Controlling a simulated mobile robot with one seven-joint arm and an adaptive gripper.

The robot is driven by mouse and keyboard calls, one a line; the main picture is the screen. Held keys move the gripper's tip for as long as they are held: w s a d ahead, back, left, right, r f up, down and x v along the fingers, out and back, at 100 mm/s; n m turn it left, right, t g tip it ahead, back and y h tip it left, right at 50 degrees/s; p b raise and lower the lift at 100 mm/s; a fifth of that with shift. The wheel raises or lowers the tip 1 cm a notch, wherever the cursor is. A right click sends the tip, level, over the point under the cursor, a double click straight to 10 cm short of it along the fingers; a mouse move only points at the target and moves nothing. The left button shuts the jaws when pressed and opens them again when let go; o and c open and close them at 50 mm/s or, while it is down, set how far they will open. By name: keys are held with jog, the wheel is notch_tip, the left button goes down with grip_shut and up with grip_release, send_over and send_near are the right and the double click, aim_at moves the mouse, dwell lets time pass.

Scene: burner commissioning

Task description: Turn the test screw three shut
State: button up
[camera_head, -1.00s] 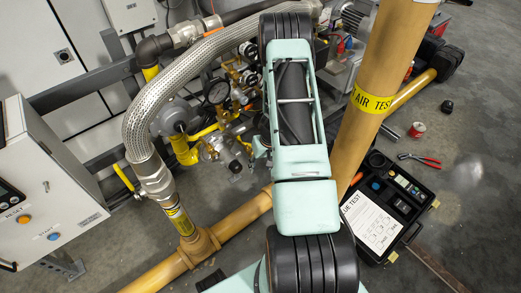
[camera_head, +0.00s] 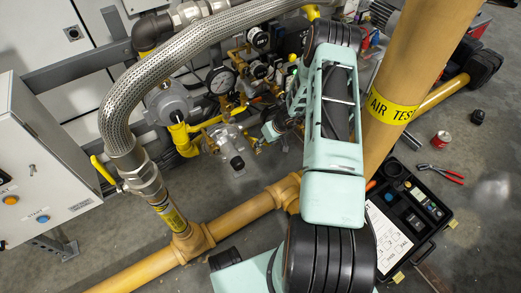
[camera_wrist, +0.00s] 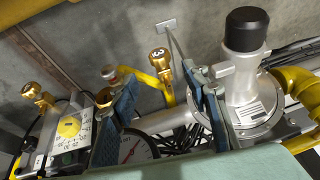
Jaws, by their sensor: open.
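A brass screw head (camera_wrist: 160,57) on a stem stands just beyond my fingertips in the wrist view, near the gap between them. Its dark mark looks like a 3, but it is too small to be sure. My gripper (camera_wrist: 162,77) is open, with its two blue-grey fingers apart and nothing held. Contact with the screw head cannot be seen. Another brass screw head (camera_wrist: 32,91) is at the left, and a brass fitting (camera_wrist: 106,97) is beside the left finger. In the head view my gripper (camera_head: 270,130) is partly hidden among the pipework.
A regulator with a black cap (camera_wrist: 243,30) stands close right of my right finger. A dial gauge (camera_wrist: 133,148) is below the fingers. A braided hose (camera_head: 122,100) arches at left in the head view. The yellow-brown AIR TEST pipe (camera_head: 415,60) rises right of my arm.

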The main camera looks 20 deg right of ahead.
jog(key=b+x, duration=0.1)
jog(key=x, duration=0.7)
jog(key=shift+f+b, duration=0.35)
jog(key=shift+b, duration=0.05)
jog(key=c, duration=1.2)
jog(key=shift+o, duration=0.2)
